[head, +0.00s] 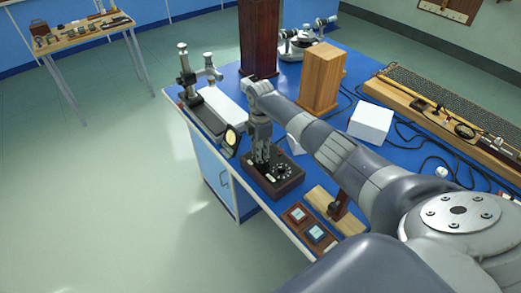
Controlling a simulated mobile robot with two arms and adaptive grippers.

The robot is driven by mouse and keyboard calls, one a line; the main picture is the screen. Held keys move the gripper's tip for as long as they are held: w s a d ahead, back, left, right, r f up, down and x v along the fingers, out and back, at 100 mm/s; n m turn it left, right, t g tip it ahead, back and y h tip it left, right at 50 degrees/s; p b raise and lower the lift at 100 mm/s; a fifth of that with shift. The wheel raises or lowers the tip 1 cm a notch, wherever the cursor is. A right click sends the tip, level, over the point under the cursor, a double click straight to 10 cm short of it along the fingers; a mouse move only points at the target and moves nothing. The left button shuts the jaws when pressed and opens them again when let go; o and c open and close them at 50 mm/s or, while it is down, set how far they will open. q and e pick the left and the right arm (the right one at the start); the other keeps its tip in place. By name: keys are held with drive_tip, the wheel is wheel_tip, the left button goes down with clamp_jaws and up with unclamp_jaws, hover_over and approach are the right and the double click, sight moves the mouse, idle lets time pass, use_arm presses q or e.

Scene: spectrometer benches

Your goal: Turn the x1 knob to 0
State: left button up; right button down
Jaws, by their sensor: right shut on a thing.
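A dark brown box with a black top and dials (272,191) sits near the left front edge of the blue bench. One round dial with pale marks (283,171) shows on its top, right of my gripper. My right gripper (261,165) points down over the left part of the box and is shut on a knob there. The fingers hide that knob and its markings, so I cannot read its setting or tell its label. My left gripper is not in view.
Small framed meters (316,234) and a wooden block (325,203) lie right of the box. A microscope-like instrument (206,105) stands behind it. A wooden block (321,80), white box (370,122) and black cables (425,139) are farther back. Open floor lies left.

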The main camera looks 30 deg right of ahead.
drive_tip(key=shift+w, duration=0.1)
drive_tip(key=c, duration=1.4)
unclamp_jaws()
wheel_tip(320, 180, up, 12)
drive_tip(key=shift+r, duration=0.1)
